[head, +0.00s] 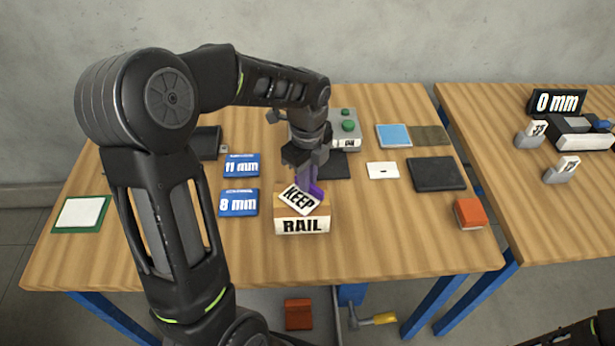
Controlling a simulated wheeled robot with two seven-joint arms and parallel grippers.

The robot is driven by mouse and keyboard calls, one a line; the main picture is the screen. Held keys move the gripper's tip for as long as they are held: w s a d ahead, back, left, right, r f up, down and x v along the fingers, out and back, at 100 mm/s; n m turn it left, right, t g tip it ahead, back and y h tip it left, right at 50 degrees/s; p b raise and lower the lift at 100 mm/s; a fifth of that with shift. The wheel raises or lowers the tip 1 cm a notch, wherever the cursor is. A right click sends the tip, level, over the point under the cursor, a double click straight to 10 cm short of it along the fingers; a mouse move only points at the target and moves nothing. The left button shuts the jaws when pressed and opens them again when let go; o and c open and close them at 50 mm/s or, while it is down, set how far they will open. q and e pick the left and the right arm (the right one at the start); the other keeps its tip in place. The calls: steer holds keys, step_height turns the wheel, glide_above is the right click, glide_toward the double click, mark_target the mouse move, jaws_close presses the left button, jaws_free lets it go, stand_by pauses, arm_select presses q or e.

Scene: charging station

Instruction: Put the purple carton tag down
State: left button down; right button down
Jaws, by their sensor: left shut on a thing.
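My left gripper (307,174) points down over the wooden block marked RAIL (302,225) near the middle of the table. It is shut on the purple carton tag (316,189), which shows only partly under the fingers. A tilted white plate reading KEEP (298,199) lies right against the purple piece, above the block's top. I cannot tell whether the plate is part of the tag, or whether the tag touches the block. My right gripper is not in view.
Blue cards marked 11 mm (241,165) and 8 mm (238,203) lie left of the block. A white card (382,170), a dark pad (437,174) and an orange block (469,213) lie to the right. The wood in front of the orange block is clear.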

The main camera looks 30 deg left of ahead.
arm_select(q)
steer(key=c, duration=1.9)
jaws_free()
steer(key=shift+f, duration=0.15)
steer(key=o, duration=0.4)
step_height(320, 180, up, 12)
steer(key=shift+r, duration=0.2)
